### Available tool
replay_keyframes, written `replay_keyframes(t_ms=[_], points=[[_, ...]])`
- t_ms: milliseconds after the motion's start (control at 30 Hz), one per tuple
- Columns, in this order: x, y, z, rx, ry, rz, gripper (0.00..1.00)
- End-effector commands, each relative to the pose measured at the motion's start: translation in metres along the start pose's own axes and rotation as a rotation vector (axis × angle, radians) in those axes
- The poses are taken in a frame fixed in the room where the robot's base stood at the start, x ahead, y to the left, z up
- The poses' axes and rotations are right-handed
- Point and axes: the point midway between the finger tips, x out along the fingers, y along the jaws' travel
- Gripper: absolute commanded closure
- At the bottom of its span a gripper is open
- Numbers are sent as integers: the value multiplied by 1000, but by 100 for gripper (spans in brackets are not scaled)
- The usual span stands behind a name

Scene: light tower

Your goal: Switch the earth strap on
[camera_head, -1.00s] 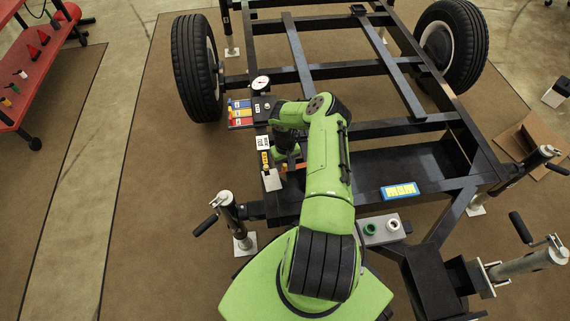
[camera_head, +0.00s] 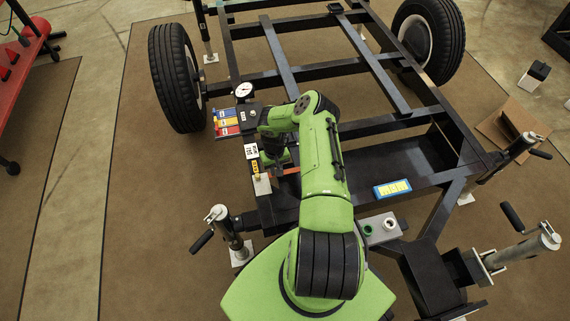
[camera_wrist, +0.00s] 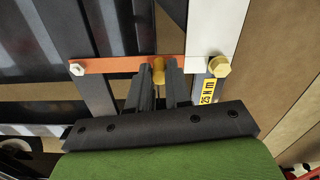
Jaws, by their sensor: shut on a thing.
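The earth strap looks to be a flat orange bar (camera_wrist: 115,66) in the wrist view. A silver bolt (camera_wrist: 77,69) is at its left end. Its right end reaches close to a brass hex bolt (camera_wrist: 219,67) beside a yellow "25 N m" label (camera_wrist: 208,91). I cannot tell whether the bar touches that bolt. In the head view my arm covers most of the bar, and only a short orange piece (camera_head: 291,171) shows.
The black trailer frame (camera_head: 290,75) surrounds my gripper. A jack (camera_head: 229,235) stands at the front left. A grey box (camera_head: 380,228) is right of my arm.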

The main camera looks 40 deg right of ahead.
Motion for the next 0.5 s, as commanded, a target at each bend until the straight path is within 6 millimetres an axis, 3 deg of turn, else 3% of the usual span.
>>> replay_keyframes(t_ms=[267,300,433,500], points=[[0,-1,-3,5,10,2,100],[0,0,-3,4,10,2,77],[0,0,-3,4,9,2,57],[0,-1,-2,4,8,2,56]])
